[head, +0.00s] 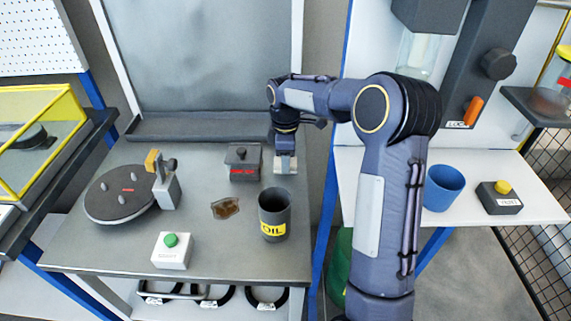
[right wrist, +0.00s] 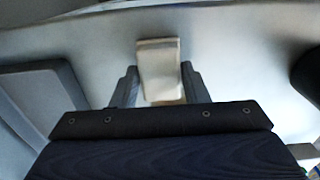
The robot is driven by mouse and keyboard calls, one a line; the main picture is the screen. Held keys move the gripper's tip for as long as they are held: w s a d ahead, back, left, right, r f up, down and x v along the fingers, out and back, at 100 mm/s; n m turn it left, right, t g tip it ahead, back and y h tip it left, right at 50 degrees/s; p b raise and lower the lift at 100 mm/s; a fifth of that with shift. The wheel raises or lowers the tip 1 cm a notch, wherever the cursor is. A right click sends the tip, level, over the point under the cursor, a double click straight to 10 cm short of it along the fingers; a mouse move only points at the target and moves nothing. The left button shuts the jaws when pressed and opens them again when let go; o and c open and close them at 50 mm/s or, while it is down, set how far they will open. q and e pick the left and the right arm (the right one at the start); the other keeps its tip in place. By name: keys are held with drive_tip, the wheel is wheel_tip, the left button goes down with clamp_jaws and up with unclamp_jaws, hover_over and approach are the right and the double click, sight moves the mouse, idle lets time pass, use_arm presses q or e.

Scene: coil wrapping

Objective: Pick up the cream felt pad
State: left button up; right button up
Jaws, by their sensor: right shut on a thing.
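The cream felt pad (right wrist: 158,72) shows in the right wrist view as a small pale block between my two fingers. My right gripper (right wrist: 160,88) is shut on it. In the head view my right gripper (head: 286,160) points down at the back right of the grey table, and the pad (head: 286,165) shows at its tip. I cannot tell whether the pad touches the table. My left gripper is in neither view.
A dark oil cup (head: 274,218) stands just in front of my right gripper, and a grey box with a red label (head: 244,165) is to its left. A round turntable (head: 122,194), a brown stain (head: 225,208) and a green-button box (head: 171,250) are farther left. A blue cup (head: 443,187) stands on the right-hand shelf.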

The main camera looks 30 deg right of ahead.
drive_tip(key=shift+r, duration=0.1)
drive_tip(key=shift+c, duration=0.3)
drive_tip(key=shift+r, duration=0.25)
wheel_tip(320, 180, up, 2)
drive_tip(key=shift+r, duration=0.1)
drive_tip(key=s+a+r, duration=0.3)
drive_tip(key=a+r, duration=0.7)
drive_tip(key=a, duration=0.3)
drive_tip(key=shift+a, duration=0.35)
drive_tip(key=shift+s, duration=0.1)
